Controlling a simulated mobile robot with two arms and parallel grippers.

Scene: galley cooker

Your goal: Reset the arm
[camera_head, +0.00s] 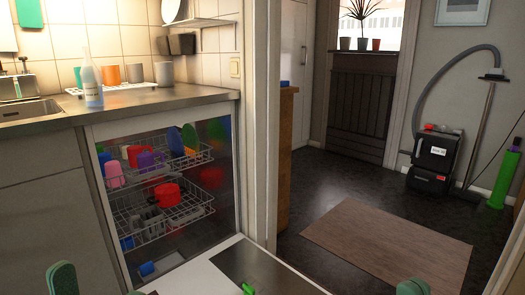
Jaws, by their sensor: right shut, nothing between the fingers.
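My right gripper (412,287) shows only as green fingertips at the bottom edge, right of centre. It is shut and empty, over the floor area in the picture. My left gripper (62,278) shows as green finger pads at the bottom left, in front of the cabinet. Whether its pads are closed together is unclear. Most of both grippers and both arms are below the frame.
An open dishwasher has an upper rack (197,158) and a lower rack (203,207) with colourful dishes. Its lowered door (215,268) spans the bottom middle, with a small green object (248,289) there. A rug (390,245) and vacuum cleaner (436,150) are at right.

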